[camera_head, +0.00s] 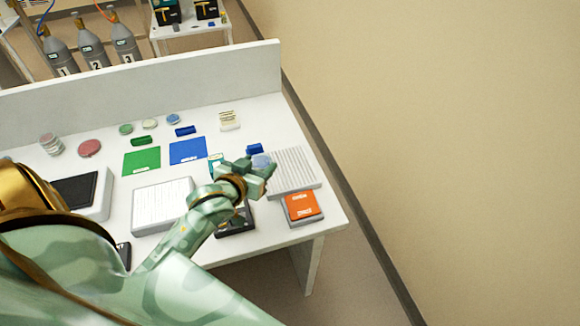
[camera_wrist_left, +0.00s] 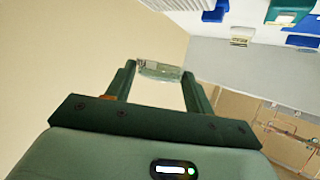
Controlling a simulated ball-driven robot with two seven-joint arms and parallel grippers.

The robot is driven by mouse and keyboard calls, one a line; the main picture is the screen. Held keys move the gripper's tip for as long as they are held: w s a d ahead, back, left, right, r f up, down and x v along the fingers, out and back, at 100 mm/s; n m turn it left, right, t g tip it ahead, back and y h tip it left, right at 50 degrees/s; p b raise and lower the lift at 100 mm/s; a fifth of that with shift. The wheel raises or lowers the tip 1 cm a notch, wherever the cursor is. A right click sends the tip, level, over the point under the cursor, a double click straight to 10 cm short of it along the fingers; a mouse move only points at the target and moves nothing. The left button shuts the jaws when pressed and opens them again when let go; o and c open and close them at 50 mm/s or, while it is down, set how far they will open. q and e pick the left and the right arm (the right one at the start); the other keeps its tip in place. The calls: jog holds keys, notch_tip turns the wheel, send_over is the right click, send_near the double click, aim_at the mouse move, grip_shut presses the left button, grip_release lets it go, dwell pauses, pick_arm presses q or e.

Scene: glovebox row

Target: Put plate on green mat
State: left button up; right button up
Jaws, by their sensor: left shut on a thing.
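The plate (camera_head: 261,160), a pale bluish see-through dish, is at the fingertips of my left gripper (camera_head: 266,168). In the left wrist view the plate (camera_wrist_left: 160,71) shows edge-on as a thin clear piece between the two fingers (camera_wrist_left: 160,76), which are shut on it. My left gripper holds it over the right part of the table, beside the white ribbed rack. The green mat (camera_head: 141,161) lies flat to the left of the blue mat, and its visible top is bare. My right gripper is not in view.
The blue mat (camera_head: 188,151) lies beside the green one. Small round dishes (camera_head: 150,124), a red dish (camera_head: 89,148) and a green block (camera_head: 141,141) stand behind. A white ribbed rack (camera_head: 293,168) and an orange-topped box (camera_head: 303,207) are at right. A low wall (camera_head: 200,72) closes the back.

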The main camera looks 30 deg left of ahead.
pick_arm(q)
jog(key=d+b+x, duration=0.1)
jog(key=x, duration=0.7)
jog(key=b, duration=0.3)
send_over(284, 172)
jog(key=f, duration=0.5)
jog(key=shift+s+f, duration=0.25)
jog(key=shift+f, duration=0.05)
jog(key=shift+w+f+b, duration=0.2)
jog(key=shift+f+b, duration=0.15)
jog(key=shift+f, duration=1.35)
jog(key=shift+f, duration=0.1)
jog(key=o, duration=1)
jog(key=shift+o, duration=0.2)
